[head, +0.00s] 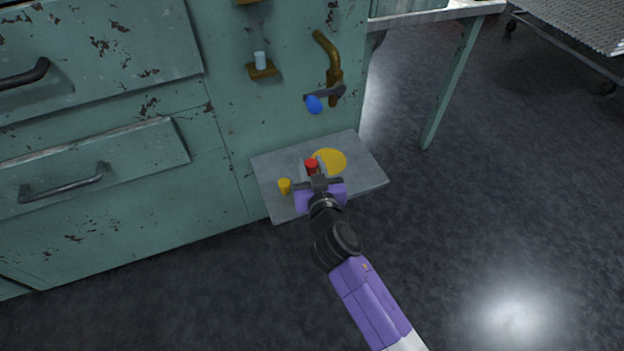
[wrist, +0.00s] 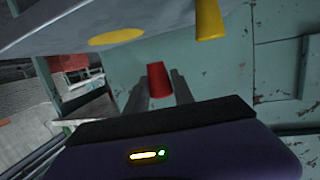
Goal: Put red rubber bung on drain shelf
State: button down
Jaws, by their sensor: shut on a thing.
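The red rubber bung (head: 311,165) is held at the tip of my gripper (head: 318,181). In the wrist view the red bung (wrist: 159,80) sits between the two grey fingers (wrist: 158,97), which are shut on it. A flat grey shelf (head: 284,163), which I take for the drain shelf, stands out low from the green cabinet; my gripper and the bung overlap it in the head view. In the wrist view the shelf (wrist: 165,18) lies across the top, with a visible gap between it and the bung. The bung's height above the shelf is hard to tell.
A yellow bung (head: 285,186) stands on the shelf's left part, and a flat yellow disc (head: 330,161) lies towards its back. Above are a brass tap (head: 334,75) with a blue ball (head: 314,104) and a small bracket (head: 262,70) holding a pale cylinder. The shelf's right part is clear.

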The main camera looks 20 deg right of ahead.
jog(key=shift+f+b, duration=1.35)
jog(key=shift+f, duration=1.3)
jog(key=shift+f+b, duration=0.25)
jog(key=shift+b, duration=0.1)
jog(key=c, duration=1.1)
grip_release()
jog(key=shift+r, duration=0.1)
jog(key=shift+r+p, duration=0.15)
jog(key=shift+p, duration=0.15)
jog(key=shift+s, duration=0.25)
jog(key=p+v, duration=0.1)
jog(key=v, duration=1)
jog(key=shift+s+a+r, duration=0.1)
jog(key=shift+s, duration=0.15)
